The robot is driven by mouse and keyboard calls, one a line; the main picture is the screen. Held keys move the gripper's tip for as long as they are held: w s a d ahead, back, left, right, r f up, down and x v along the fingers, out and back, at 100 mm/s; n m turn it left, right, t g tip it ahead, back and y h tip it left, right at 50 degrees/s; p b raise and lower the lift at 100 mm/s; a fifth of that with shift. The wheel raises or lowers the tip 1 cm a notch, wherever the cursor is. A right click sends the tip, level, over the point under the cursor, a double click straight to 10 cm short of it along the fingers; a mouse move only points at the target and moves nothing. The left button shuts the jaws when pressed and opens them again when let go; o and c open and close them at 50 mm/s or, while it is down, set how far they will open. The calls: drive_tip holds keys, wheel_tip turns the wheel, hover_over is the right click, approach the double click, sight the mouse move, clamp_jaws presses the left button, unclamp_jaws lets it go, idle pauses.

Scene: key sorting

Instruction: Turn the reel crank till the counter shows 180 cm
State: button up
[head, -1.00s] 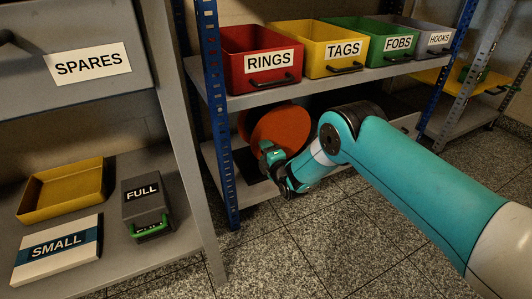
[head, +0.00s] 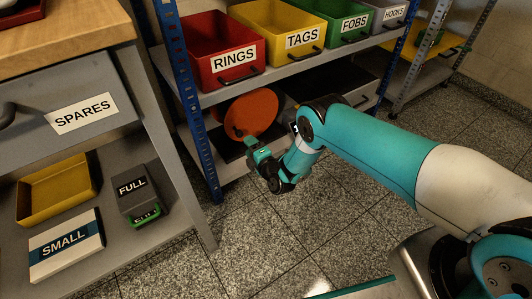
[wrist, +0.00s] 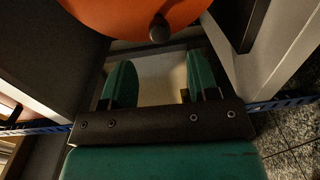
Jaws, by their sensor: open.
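The reel shows as an orange disc (head: 254,112) on the lower shelf, below the red RINGS bin. In the wrist view the disc (wrist: 118,12) fills the top edge, with a dark round knob (wrist: 159,30) in front of its lower part, which looks like the crank handle. My gripper (head: 247,146) is at the lower edge of the disc in the head view. In the wrist view its two green fingers (wrist: 160,78) are spread and empty, with the knob beyond the tips, apart from them. The counter's reading is not visible in any view.
A blue shelf post (head: 193,110) stands left of the reel. The RINGS bin (head: 196,58) and other bins sit on the shelf above. A left bench holds a yellow tray (head: 57,205), a SMALL box (head: 66,262) and a FULL box (head: 137,190). Speckled floor is open in front.

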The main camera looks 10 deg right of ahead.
drive_tip(key=p+v, duration=0.9)
drive_tip(key=p, duration=0.5)
